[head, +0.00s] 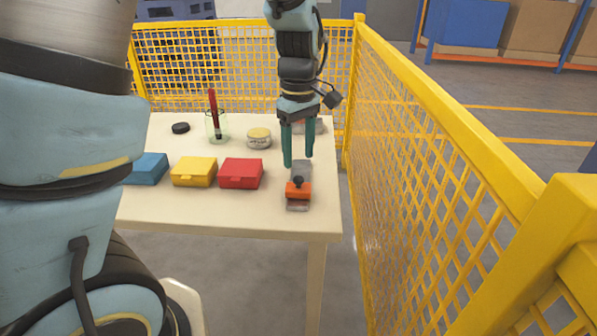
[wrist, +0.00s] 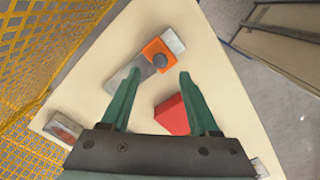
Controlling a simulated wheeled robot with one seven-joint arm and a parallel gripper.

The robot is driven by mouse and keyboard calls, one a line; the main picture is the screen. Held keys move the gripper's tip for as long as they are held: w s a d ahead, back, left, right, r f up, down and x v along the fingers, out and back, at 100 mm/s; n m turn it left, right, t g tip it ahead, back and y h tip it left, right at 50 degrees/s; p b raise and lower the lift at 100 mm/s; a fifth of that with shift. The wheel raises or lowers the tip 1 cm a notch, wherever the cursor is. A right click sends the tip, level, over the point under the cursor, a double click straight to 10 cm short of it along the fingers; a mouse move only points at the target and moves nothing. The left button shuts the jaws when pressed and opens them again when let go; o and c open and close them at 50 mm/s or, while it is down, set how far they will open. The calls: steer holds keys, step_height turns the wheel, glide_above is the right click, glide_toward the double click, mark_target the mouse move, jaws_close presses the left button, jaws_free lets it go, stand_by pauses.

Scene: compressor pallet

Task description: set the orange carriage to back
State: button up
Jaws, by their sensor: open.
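The orange carriage (head: 298,190) carries a dark round knob (head: 298,181) and sits on a short grey rail (head: 301,167) at the table's front right. It is close to the rail's near end, with a small pale strip showing in front of it. The wrist view also shows the carriage (wrist: 154,48), its knob (wrist: 160,61) and the rail (wrist: 174,42). My gripper (head: 298,162) points down, open and empty, above the rail and behind the carriage in the head view. In the wrist view its green fingers (wrist: 160,73) are spread, with the knob between and beyond their tips.
Red (head: 241,173), yellow (head: 194,172) and blue (head: 150,168) boxes stand left of the rail. Behind are a glass with a red tool (head: 216,125), a tin (head: 259,138) and a black disc (head: 180,128). Yellow mesh fencing (head: 430,150) runs close along the table's right side.

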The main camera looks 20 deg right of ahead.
mark_target(298, 178)
steer(key=shift+f, duration=2.8)
steer(key=shift+c, duration=0.3)
jaws_close()
